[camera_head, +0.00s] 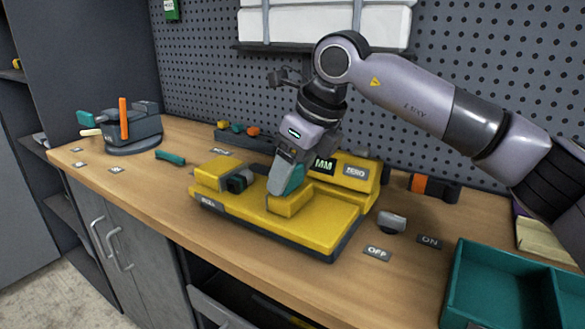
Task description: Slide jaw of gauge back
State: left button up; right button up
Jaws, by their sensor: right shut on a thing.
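The yellow gauge (318,229) lies on the wooden workbench, with a dark base edge and a raised back part carrying a display reading "MM" (324,165) and a "ZERO" label. A yellow block (213,173) stands at its left end, with a dark round part (238,181) beside it. The yellow sliding jaw (290,204) stands near the middle of the bed. My right gripper (284,192) points down at this jaw and is shut on it; its teal fingers partly hide the jaw. My left gripper is not in view.
A grey vise (133,133) with an orange handle stands at the left. A teal-handled tool (170,157) lies near it. A grey switch (392,222) sits beside "OFF" and "ON" labels at the right. A teal tray (500,290) fills the front right. A pegboard wall stands behind.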

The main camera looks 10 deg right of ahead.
jog(key=shift+s+d+f, duration=0.1)
jog(key=o, duration=1.5)
jog(key=shift+v, duration=3.65)
